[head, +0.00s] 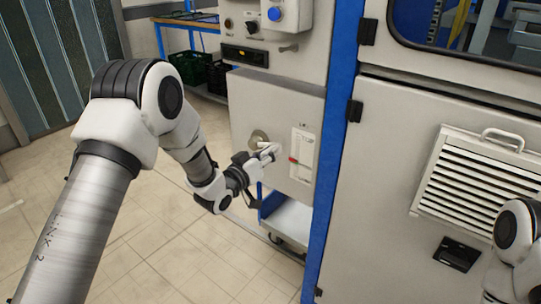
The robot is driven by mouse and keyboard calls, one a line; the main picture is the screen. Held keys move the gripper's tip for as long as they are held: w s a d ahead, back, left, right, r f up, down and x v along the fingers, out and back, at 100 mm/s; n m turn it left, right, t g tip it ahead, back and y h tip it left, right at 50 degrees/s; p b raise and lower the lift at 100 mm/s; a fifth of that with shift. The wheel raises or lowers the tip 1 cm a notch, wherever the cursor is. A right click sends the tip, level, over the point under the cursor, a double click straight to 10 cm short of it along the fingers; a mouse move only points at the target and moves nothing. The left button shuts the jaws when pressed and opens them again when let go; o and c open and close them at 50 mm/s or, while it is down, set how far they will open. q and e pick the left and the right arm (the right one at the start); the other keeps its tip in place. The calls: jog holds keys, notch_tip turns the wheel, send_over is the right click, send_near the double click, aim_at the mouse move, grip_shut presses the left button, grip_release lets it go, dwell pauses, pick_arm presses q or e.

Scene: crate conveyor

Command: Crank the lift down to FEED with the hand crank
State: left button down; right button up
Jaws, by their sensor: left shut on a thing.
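The hand crank (258,138) is on the grey lower panel of the machine; its round hub shows, while its handle is mostly hidden by my gripper. My left gripper (264,158) is shut on the crank handle, just below and right of the hub. A white level scale (302,154) is on the panel right of the crank. A small red pointer (293,160) sits at the scale's left side, near its lower half; the lettering is too small to read surely. My right gripper is out of view; only part of the right arm shows at the lower right.
A blue post (338,130) stands right of the panel, beside a large grey cabinet with a louvred vent (472,180). A cart (288,222) is under the panel. A control box with a blue button (274,14) is above. Dark crates (190,68) stand behind. The tiled floor at left is clear.

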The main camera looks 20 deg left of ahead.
pick_arm(q)
jog(key=shift+w+a+r, duration=0.1)
jog(key=shift+r, duration=0.15)
jog(key=c, duration=0.9)
grip_release()
jog(key=shift+o, duration=0.2)
jog(key=shift+f, duration=0.1)
jog(key=v, duration=1.2)
jog(key=shift+f, duration=0.1)
